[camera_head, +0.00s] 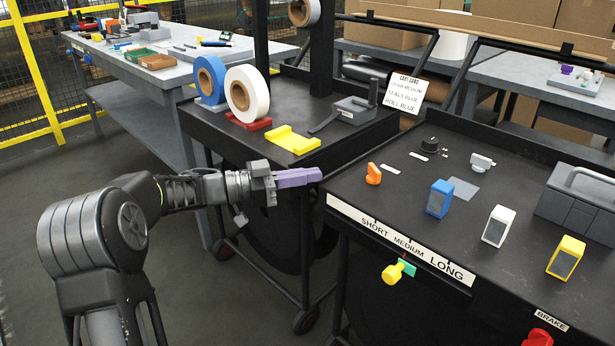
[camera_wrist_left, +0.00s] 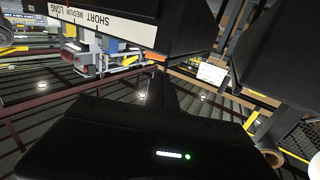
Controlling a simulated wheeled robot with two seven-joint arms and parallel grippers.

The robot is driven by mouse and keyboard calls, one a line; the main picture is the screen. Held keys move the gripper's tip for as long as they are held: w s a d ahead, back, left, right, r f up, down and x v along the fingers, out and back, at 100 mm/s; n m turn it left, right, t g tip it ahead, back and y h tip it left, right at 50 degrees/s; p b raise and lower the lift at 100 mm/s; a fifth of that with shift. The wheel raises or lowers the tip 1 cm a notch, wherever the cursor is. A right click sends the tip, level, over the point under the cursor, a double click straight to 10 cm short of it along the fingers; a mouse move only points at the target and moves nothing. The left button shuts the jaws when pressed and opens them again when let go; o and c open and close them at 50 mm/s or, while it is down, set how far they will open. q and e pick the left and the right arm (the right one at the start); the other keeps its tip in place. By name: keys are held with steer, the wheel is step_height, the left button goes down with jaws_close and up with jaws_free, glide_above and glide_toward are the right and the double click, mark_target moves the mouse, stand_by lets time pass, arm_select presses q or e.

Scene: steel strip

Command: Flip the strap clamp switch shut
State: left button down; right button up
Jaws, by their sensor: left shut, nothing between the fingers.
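My left gripper (camera_head: 318,174) has lavender fingers pressed together with nothing between them. It points right, just off the left edge of the black cart top (camera_head: 340,190). A small orange upright lever-like piece (camera_head: 373,174) stands on that cart top, a short gap to the right of the fingertips. A white toggle-like piece (camera_head: 482,162) and a black round knob (camera_head: 430,146) sit farther back. No label marks which one is the strap clamp switch, so I cannot tell. My right gripper is not in view.
Blue (camera_head: 440,198), white (camera_head: 498,226) and yellow (camera_head: 566,257) blocks stand on the cart top. Tape rolls (camera_head: 246,93) stand on the cart behind.

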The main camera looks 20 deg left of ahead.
mark_target(370, 166)
arm_select(q)
steer(key=b+x, duration=0.2)
steer(key=x, duration=0.9)
steer(key=shift+w, duration=0.2)
steer(key=shift+d, duration=0.1)
